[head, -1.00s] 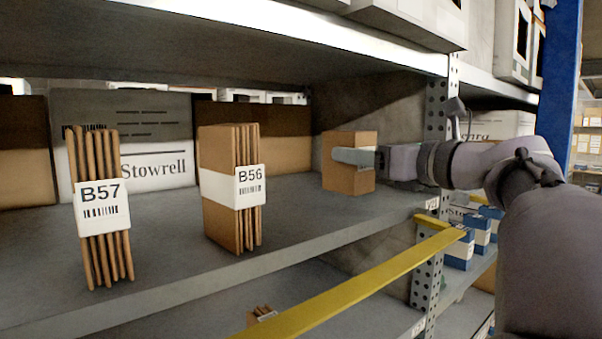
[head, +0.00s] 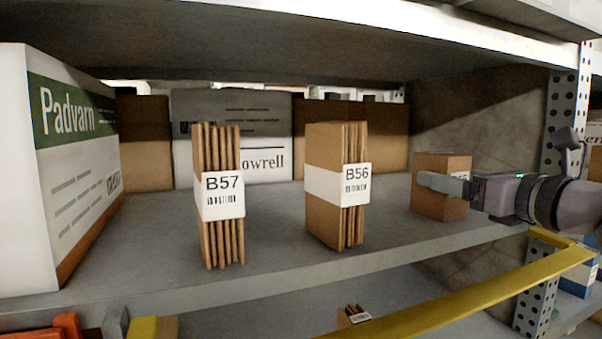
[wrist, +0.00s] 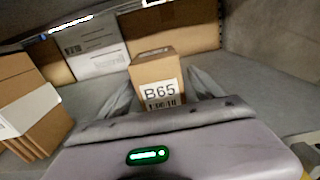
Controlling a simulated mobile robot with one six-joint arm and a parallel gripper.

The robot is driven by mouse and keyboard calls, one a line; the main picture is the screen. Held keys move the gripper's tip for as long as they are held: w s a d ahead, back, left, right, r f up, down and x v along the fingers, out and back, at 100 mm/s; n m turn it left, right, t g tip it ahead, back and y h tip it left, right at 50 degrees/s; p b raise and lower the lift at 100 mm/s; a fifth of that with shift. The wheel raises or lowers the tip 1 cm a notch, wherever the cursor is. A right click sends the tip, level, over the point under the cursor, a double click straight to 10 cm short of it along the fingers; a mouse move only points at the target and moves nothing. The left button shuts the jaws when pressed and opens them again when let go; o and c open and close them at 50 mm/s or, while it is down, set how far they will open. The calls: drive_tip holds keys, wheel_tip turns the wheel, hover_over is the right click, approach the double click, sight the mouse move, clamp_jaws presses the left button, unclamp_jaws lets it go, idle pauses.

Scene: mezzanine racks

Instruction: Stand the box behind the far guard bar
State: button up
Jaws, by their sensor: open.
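A small brown box (head: 428,205) stands upright on the grey shelf at the right of the head view. In the wrist view the box (wrist: 158,71) bears a white B65 label. My gripper (head: 432,182) is open, with one finger across the box's near side in the head view. In the wrist view my gripper (wrist: 160,84) has a finger on each side of the box. I cannot tell whether either finger touches it. A yellow guard bar (head: 470,297) runs below the shelf's front edge; I cannot tell whether it is the far one.
Cardboard bundles B56 (head: 322,215) and B57 (head: 222,238) stand left of the box. A large Padvarn carton (head: 75,165) stands at far left, and a Stowrell carton (head: 230,110) at the back. A perforated upright (head: 566,110) rises right of the box.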

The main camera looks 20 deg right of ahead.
drive_tip(key=shift+s+r, duration=0.1)
drive_tip(key=shift+s, duration=0.1)
drive_tip(key=s+b, duration=0.2)
drive_tip(key=s, duration=0.9)
drive_tip(key=shift+s+d, duration=0.3)
drive_tip(key=shift+d, duration=0.15)
